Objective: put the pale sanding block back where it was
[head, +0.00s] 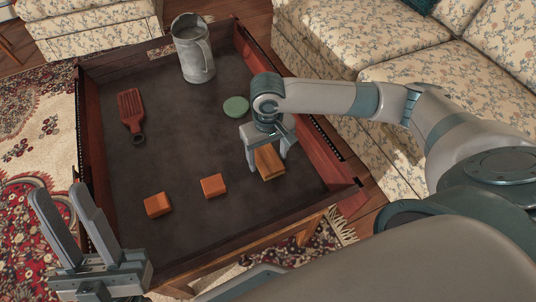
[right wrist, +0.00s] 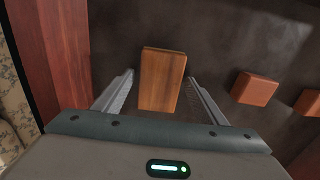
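A wood-grained tan-brown block (head: 270,164), the palest of three blocks, lies at the right of the sunken tabletop; I take it for the pale sanding block. My right gripper (head: 267,160) is lowered over it. In the right wrist view the block (right wrist: 162,85) lies between the fingers of this gripper (right wrist: 160,77), with a gap showing on each side, so it is open around the block. Two orange blocks, one in the middle (head: 213,186) and one at left (head: 157,205), lie nearby. My left gripper (head: 62,192) is open and empty, outside the table's front left corner.
The table (head: 90,150) has raised reddish wooden walls. A grey metal pitcher (head: 195,55) stands at its back, a red-brown brush-like tool (head: 131,112) lies at left, and a green disc (head: 236,107) lies behind the right gripper. The table's middle is clear. A floral sofa (head: 350,40) stands at right.

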